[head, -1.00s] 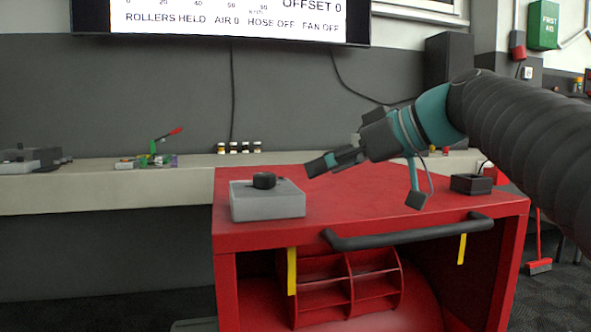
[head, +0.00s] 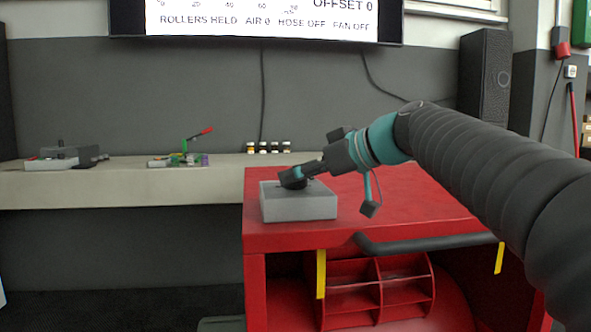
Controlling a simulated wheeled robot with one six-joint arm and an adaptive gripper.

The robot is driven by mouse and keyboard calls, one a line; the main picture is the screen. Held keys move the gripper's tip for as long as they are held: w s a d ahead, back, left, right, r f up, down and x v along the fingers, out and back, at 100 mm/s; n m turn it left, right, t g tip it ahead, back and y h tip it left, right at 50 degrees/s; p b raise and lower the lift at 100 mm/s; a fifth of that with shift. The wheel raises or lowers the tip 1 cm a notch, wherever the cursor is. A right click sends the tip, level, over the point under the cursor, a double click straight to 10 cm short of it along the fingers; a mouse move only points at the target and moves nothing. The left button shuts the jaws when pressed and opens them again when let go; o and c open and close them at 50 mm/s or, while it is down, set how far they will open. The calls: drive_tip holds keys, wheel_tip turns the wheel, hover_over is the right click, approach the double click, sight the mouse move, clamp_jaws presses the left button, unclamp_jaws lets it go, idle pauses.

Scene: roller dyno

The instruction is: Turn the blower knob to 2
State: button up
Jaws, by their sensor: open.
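The blower knob (head: 291,182) is a black round knob on top of a grey box (head: 298,207). The box sits on the front left of the red blower cabinet (head: 400,206). My gripper (head: 303,175) reaches in from the right, with its fingertips at the knob. The fingers overlap the knob in this view, so I cannot tell whether they touch it. The knob's markings and pointer are too small to read. The wall screen (head: 250,20) reads "FAN OFF", "AIR 0", "HOSE OFF" and "ROLLERS HELD".
A black handle bar (head: 430,243) runs along the cabinet's front edge. Several small bottles (head: 268,147) stand on the grey ledge (head: 120,187) behind. A toggle clamp (head: 190,146) and a grey device (head: 62,157) are farther left. The red top right of the grey box is largely clear.

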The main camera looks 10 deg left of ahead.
drive_tip(key=shift+x, duration=0.8)
drive_tip(key=shift+c, duration=0.2)
drive_tip(key=c, duration=1.1)
